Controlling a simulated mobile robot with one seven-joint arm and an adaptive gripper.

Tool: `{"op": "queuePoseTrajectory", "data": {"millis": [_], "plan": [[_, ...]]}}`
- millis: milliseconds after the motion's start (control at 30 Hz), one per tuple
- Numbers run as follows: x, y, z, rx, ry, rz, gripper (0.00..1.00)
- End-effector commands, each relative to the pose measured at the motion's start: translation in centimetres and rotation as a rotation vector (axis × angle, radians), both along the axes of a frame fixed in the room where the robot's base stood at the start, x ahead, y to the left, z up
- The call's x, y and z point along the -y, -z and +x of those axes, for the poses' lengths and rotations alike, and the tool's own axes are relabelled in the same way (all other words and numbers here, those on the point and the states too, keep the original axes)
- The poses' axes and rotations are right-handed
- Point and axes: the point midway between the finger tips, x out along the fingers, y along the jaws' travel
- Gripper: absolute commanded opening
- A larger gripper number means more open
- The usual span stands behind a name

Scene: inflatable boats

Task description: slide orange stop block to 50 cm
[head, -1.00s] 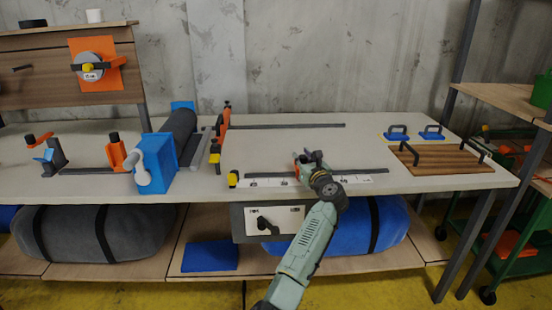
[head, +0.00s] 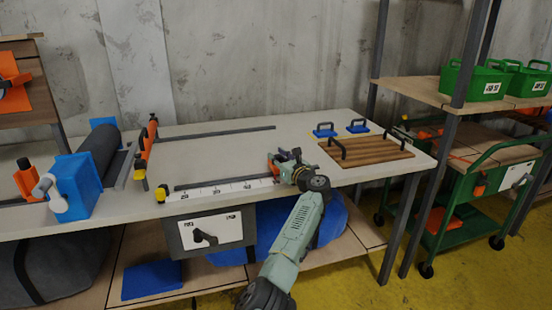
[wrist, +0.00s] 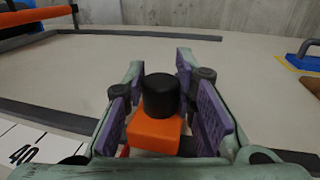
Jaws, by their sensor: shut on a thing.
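The orange stop block (wrist: 152,135) with its black knob (wrist: 160,94) sits between my gripper's purple finger pads in the wrist view. My gripper (head: 284,160) is shut on the block at the right part of the dark rail (head: 222,183) on the bench. A white scale strip (head: 215,191) runs along the rail's front. In the wrist view the scale's 40 mark (wrist: 22,154) lies left of the block. The marks under and beyond my gripper are hidden, so I cannot read the block's exact position.
A brown slatted board (head: 366,150) with black handles lies on the bench right of my gripper. Two blue handled pads (head: 326,131) lie behind it. A second dark rail (head: 215,133) runs farther back. The bench between the rails is clear.

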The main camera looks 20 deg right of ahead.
Motion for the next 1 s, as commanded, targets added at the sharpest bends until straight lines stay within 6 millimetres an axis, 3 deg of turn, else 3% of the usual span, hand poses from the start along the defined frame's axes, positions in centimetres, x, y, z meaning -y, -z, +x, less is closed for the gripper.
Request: {"op": "queuePoseTrajectory", "data": {"millis": [133,167,467,800,1000], "plan": [[0.0,0.1,0.0,-0.001,0.0,0.002,0.0],[0.0,0.1,0.0,-0.001,0.0,0.002,0.26],[-0.1,0.0,0.0,-0.001,0.0,0.0,0.46],[0.0,0.0,-0.1,-0.001,0.0,0.0,0.46],[0.4,0.1,-1.9,-0.001,0.002,-0.002,0.46]]}}
